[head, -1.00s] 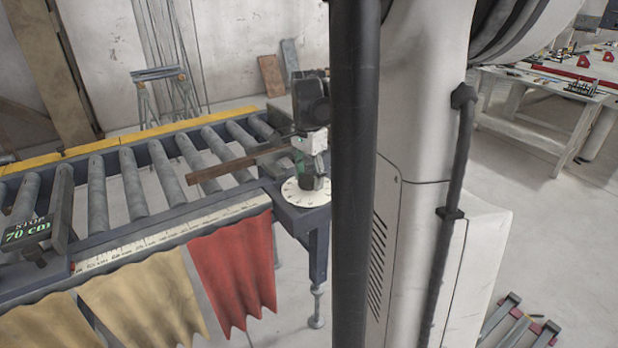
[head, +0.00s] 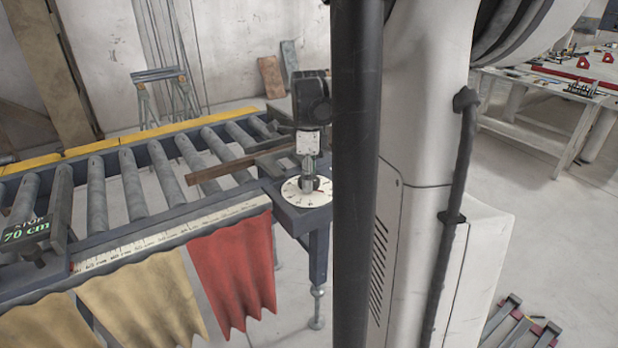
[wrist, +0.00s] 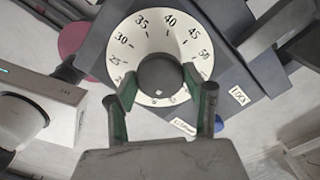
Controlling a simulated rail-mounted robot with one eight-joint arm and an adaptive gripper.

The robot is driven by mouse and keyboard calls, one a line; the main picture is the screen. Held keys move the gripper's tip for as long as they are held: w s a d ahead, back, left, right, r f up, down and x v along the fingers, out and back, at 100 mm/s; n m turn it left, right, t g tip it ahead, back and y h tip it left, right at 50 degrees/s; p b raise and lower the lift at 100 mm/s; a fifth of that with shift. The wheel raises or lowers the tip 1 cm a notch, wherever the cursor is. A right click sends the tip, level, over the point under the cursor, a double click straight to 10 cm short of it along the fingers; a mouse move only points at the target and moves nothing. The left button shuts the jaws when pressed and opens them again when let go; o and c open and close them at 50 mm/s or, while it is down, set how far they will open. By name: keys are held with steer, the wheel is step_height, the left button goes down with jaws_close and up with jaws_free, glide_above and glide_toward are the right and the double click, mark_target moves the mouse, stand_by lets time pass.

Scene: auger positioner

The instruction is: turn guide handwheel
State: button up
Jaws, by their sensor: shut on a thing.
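The guide handwheel is a dark round knob (wrist: 162,70) at the middle of a white numbered dial (wrist: 137,52) in the wrist view. My gripper (wrist: 163,92) has its two green-padded fingers on either side of the knob and is shut on it. In the head view my gripper (head: 309,182) points straight down over the white dial (head: 292,193) on the corner of the blue-grey table. There the knob is mostly hidden by the fingers. The dial's lower part is partly covered in the wrist view.
A roller conveyor (head: 132,183) with a ruler strip (head: 160,236) runs to the left, with a stop marked 70 cm (head: 27,231). Red (head: 232,275) and yellow cloths hang along its front.

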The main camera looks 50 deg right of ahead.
steer(key=shift+m, duration=0.6)
steer(key=o, duration=1.2)
steer(key=shift+c, duration=0.2)
steer(key=shift+r, duration=0.15)
step_height(320, 180, up, 12)
steer(key=shift+a, duration=0.1)
steer(key=s+a+f+n+t, duration=0.2)
steer(key=s+a+f+n, duration=0.1)
steer(key=a+n, duration=0.7)
steer(key=s+a+f+n+t, duration=0.2)
steer(key=s+a+n, duration=0.1)
steer(key=a+n, duration=0.7)
steer(key=s+a+f+n+t, duration=0.3)
steer(key=a+n, duration=0.7)
steer(key=a, duration=0.4)
steer(key=shift+a+f, duration=0.25)
steer(key=shift+f, duration=0.1)
